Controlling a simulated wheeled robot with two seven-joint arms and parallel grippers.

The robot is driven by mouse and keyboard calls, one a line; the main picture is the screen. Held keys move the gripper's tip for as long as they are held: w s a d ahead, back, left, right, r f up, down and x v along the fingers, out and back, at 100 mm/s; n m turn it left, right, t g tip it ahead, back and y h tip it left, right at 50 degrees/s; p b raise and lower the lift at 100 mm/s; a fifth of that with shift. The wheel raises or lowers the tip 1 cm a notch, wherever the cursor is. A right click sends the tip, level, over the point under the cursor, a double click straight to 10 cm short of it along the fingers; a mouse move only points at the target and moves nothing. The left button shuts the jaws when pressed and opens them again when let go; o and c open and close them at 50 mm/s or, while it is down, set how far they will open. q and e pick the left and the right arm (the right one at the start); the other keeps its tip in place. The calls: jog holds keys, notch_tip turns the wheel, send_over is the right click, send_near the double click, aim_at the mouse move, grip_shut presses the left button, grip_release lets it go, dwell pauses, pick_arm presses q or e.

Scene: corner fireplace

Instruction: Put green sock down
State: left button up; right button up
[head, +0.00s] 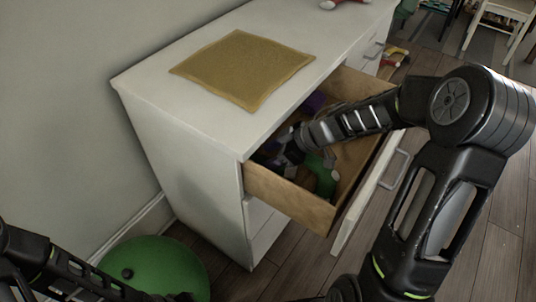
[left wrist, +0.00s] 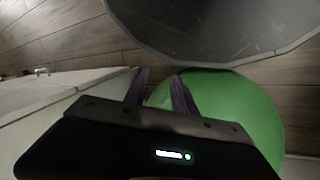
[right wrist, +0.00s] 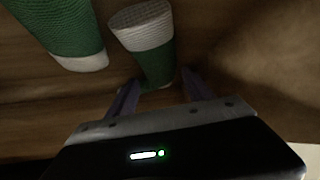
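A green sock with a white cuff (right wrist: 153,45) lies in the open wooden drawer, just ahead of my right gripper's fingers in the right wrist view. A second green sock with a white cuff (right wrist: 65,30) lies to its left. Green cloth also shows in the drawer in the head view (head: 325,178). My right gripper (right wrist: 162,88) reaches down into the drawer, its fingers apart on either side of the nearer sock's lower end. I see no grip on it. My left gripper (left wrist: 160,76) is open and empty in front of a green ball.
The open drawer (head: 290,203) juts from a white dresser (head: 185,140) with a yellow cloth (head: 243,68) on top. The green ball (head: 155,268) is on the floor by the wall. A red item (head: 395,57) lies beyond the drawer. Wooden floor is clear at the front right.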

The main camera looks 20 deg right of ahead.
jog(key=shift+o, duration=0.5)
jog(key=shift+r, duration=0.5)
jog(key=p+v, duration=0.4)
jog(key=v, duration=0.8)
jog(key=shift+r, duration=0.2)
